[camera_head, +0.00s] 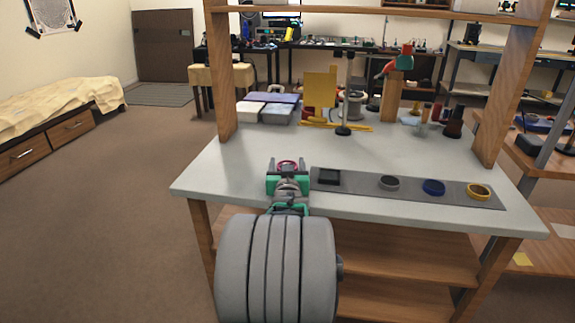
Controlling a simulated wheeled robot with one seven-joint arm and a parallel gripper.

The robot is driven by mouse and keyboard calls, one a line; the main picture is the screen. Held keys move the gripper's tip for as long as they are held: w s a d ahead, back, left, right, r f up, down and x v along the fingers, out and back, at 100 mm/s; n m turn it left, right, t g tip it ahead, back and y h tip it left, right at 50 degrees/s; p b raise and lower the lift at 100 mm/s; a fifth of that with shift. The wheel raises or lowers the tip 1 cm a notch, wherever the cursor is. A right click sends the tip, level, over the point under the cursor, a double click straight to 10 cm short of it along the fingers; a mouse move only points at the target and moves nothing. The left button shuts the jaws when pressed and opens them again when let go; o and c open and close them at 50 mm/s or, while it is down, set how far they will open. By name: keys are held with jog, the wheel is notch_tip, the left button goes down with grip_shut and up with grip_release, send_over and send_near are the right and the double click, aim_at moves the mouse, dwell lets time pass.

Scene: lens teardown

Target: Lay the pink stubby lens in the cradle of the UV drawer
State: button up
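A round thing with a pink-red rim (287,166), probably the pink stubby lens, shows at the front left of the grey worktop, just beyond my gripper. My wrist hides the lower part of the round thing. I cannot tell whether the fingers touch it, or whether it rests on the worktop or is held. I cannot make out a UV drawer or its cradle in this view.
A dark mat (360,187) along the front edge bears a black square piece (329,176), a grey ring (389,183), a blue ring (433,187) and a yellow ring (479,191). Wooden posts flank the worktop (220,160).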

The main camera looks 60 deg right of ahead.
jog(key=shift+o, duration=0.7)
